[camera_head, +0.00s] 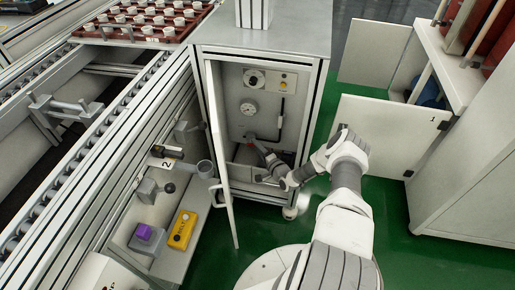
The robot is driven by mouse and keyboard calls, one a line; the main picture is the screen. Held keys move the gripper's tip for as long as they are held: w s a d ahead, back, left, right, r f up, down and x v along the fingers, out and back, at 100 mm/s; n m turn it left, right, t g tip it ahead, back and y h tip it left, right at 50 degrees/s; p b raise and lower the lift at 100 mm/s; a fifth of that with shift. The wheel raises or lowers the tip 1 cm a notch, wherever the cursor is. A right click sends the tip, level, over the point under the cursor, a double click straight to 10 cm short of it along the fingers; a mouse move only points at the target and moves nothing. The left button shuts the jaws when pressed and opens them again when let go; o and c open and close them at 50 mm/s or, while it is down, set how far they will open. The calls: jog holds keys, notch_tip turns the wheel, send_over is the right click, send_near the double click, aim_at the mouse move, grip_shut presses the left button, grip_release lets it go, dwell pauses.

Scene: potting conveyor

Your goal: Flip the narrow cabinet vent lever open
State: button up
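The narrow cabinet (307,100) stands in the middle with its door (218,140) swung open to the left. Inside on its pale back panel are a round dial (254,79), a round gauge (249,108) and a black bar-shaped part (281,118) running down the right side. A small reddish part (249,137) shows low on the panel; I cannot tell for sure which part is the vent lever. My arm reaches into the cabinet from the lower right. My gripper (256,146) is dark and small, close to the reddish part; contact and finger opening cannot be made out.
A roller conveyor (84,145) runs along the left, with a shelf holding a yellow button box (182,229) and a purple-topped box (143,234). A red tray (121,38) of white pots is at the upper left. Another cabinet (462,170) stands right; green floor (408,250) lies between.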

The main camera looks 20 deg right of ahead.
aim_at(250, 140)
grip_shut()
jog(key=r+n+g+h+p, duration=0.1)
jog(key=n+g+p, duration=0.1)
jog(key=w+a+r+n+g+h+p, duration=0.1)
jog(key=g+h+p, duration=0.1)
jog(key=a+r+n+g+h+p, duration=0.1)
jog(key=n+g+p, duration=0.1)
jog(key=p, duration=0.1)
jog(key=shift+w+a+r+n+h, duration=0.1)
jog(key=shift+w+a+n+h, duration=0.1)
jog(key=shift+n+h, duration=0.1)
jog(key=shift+w+a+r+n+g+h+b, duration=0.1)
jog(key=shift+w+a+n+g+h+b, duration=0.1)
jog(key=shift+n+g+h+b, duration=0.25)
jog(key=shift+w+a+n+g+h+b, duration=0.1)
jog(key=shift+a+n+g+h+b, duration=0.1)
jog(key=shift+g+h, duration=0.3)
dwell(0.4)
